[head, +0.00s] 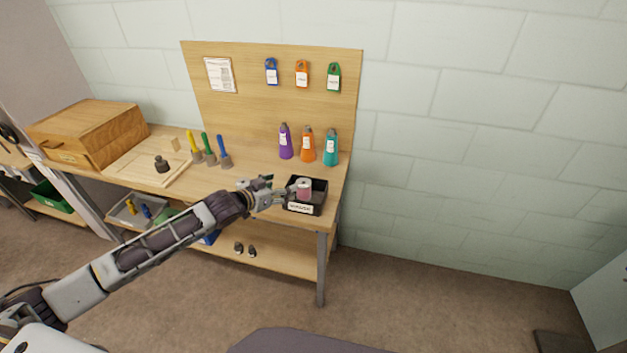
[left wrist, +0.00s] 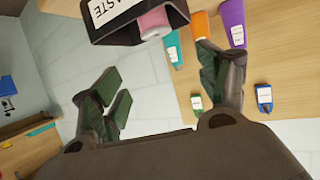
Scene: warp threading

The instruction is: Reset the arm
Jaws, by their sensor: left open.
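My left arm reaches in from the left in the head view. My left gripper (head: 277,195) is at the left side of a black bin (head: 317,208) with a white label, at the front right of the workbench. A pink and white roll-like item (head: 303,187) sits in the bin. In the left wrist view my left gripper (left wrist: 165,95) has its fingers spread apart with nothing between them. The black bin (left wrist: 110,33), its label partly reading "ASTE", and the pink item (left wrist: 153,22) show beyond the fingers. My right gripper is not in view.
Purple (head: 286,142), orange (head: 307,146) and teal (head: 331,148) bottles stand behind the bin. Yellow, green and blue-handled tools (head: 208,150) stand left of centre. A wooden box (head: 90,132) is at far left.

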